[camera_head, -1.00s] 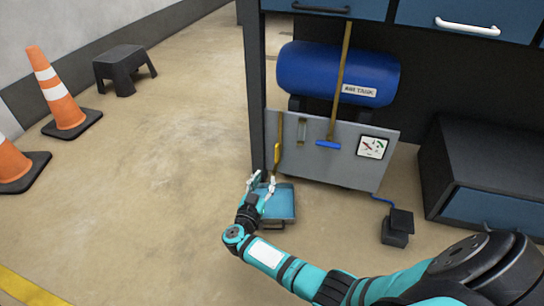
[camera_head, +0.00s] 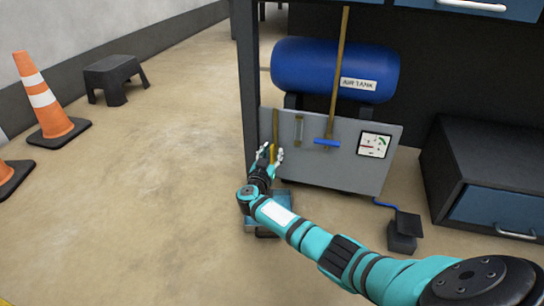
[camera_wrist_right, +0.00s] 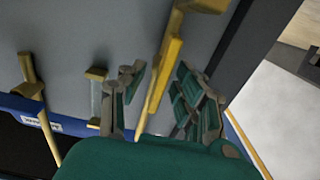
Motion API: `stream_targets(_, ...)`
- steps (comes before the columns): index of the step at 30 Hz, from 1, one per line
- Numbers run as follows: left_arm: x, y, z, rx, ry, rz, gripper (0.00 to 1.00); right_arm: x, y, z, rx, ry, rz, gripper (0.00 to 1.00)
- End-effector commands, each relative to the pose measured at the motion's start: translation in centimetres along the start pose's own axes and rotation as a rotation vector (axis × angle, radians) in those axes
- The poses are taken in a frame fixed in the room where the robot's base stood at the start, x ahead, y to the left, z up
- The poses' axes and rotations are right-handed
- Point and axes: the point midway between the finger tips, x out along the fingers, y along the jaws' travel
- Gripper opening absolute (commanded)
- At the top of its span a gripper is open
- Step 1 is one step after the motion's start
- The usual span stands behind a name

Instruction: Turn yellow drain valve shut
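The yellow drain valve handle (camera_head: 275,146) hangs on a brass pipe on the left side of the grey panel (camera_head: 340,163). My right gripper (camera_head: 271,153) is at the handle's lower part. In the right wrist view the yellow handle (camera_wrist_right: 167,72) slants between the spread fingers of my right gripper (camera_wrist_right: 160,90), with a visible gap on the left side. The fingers look open around it; I cannot tell whether the right finger touches it. My left gripper is not in view.
A blue tray (camera_head: 283,196) lies on the floor beneath my right arm. A dark post (camera_head: 248,80) stands close left.

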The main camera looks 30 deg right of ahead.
Motion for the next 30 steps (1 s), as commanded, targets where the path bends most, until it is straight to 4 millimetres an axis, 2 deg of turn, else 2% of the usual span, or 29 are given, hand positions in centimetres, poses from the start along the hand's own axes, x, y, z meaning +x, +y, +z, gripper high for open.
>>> stream_targets(4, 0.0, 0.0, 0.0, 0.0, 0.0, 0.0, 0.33, 0.0, 0.0, 0.0, 0.0, 0.0, 0.0, 0.31)
stream_targets(9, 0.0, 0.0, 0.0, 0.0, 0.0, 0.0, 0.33, 0.0, 0.0, 0.0, 0.0, 0.0, 0.0, 0.09)
stream_targets(12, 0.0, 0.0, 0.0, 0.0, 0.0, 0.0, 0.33, 0.0, 0.0, 0.0, 0.0, 0.0, 0.0, 0.0)
stream_targets(20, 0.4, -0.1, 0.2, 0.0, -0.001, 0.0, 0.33, -0.1, 0.0, -0.1, 0.011, -0.001, 0.001, 0.0)
stream_targets(30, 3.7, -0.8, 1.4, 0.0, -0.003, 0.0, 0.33, -0.2, 0.1, -0.4, 0.176, -0.009, 0.003, 0.0)
